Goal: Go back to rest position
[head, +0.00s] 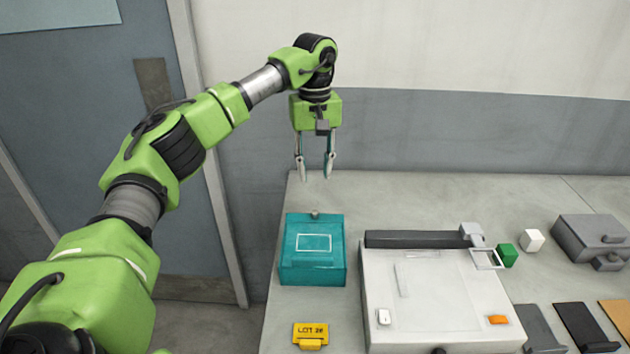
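My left gripper (315,166) hangs fingers down above the far left corner of the table. Its two fingers are apart, with nothing between them. The green arm reaches in from the lower left. A closed-looking teal box (300,268) with a white square outline on top sits on the table below and nearer than the gripper, apart from it. My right gripper is not in this view.
The grey table (440,200) holds a pale flat device (440,285), a yellow "LOT" tag (309,333), a green cube (507,255), a white cube (532,240) and a grey box (590,238). Dark and orange flat pieces lie front right. The table's back is clear.

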